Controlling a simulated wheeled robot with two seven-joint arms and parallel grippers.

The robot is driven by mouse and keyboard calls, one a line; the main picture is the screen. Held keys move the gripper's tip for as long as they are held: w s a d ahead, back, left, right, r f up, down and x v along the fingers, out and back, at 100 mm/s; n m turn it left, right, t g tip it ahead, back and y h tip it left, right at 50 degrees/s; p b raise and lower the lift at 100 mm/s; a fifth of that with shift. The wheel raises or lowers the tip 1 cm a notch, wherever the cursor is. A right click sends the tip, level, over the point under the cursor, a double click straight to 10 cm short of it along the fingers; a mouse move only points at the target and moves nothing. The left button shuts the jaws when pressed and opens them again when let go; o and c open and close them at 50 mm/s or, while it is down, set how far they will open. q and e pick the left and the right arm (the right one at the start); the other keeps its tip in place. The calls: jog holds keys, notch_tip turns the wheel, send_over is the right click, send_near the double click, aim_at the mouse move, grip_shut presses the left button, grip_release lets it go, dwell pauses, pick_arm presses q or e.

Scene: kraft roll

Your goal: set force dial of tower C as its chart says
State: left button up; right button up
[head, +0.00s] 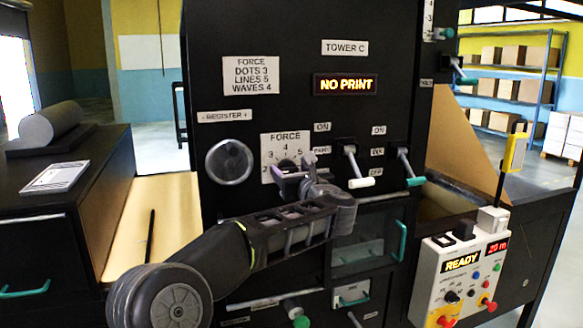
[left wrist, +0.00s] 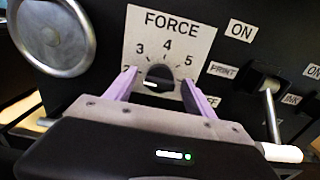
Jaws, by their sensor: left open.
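Tower C is a black panel with a TOWER C label (head: 345,48) and a force chart (head: 251,75) reading DOTS 3, LINES 5, WAVES 4. Below it is the white FORCE dial plate (head: 286,146), which also shows in the left wrist view (left wrist: 169,30) with numbers 2 to 5 readable. The dark dial knob (left wrist: 158,74) sits under the 4, with a small white mark low on it; I cannot tell which number it points to. My left gripper (head: 292,182) is open, its purple fingers either side of the knob in the left wrist view (left wrist: 160,84). Contact is unclear.
A round metal register handwheel (head: 229,161) is left of the dial. A white-handled PRINT lever (head: 361,182) and a green-handled INK lever (head: 414,181) are to its right. A NO PRINT display (head: 346,84) is lit. A control box (head: 462,272) shows READY.

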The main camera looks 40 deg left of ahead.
pick_arm(q)
jog(key=shift+c, duration=0.4)
grip_shut()
